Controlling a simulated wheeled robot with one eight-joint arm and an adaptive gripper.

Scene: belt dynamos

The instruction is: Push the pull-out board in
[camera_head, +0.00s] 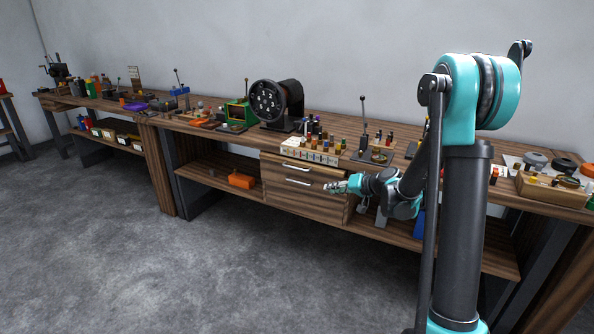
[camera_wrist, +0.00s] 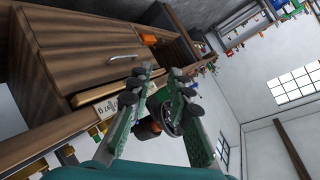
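The pull-out board (camera_wrist: 106,89) shows in the wrist view as a lighter wooden strip between the drawer front and the bench top. How far it sticks out is hard to tell. In the head view I cannot clearly separate it from the bench edge above the drawers. My gripper (camera_wrist: 161,76) looks open and empty in the wrist view, its green fingers apart and pointing towards the drawer side. In the head view my gripper (camera_head: 335,187) is in front of the drawer unit, near its right side and below the bench top. Contact with the board cannot be made out.
The drawer unit (camera_head: 300,199) has metal handles on its front. A labelled white tray (camera_head: 310,153) with small parts stands above it. A black number dial (camera_head: 268,100) stands behind. An orange box (camera_head: 241,180) lies on the lower shelf. The floor in front is clear.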

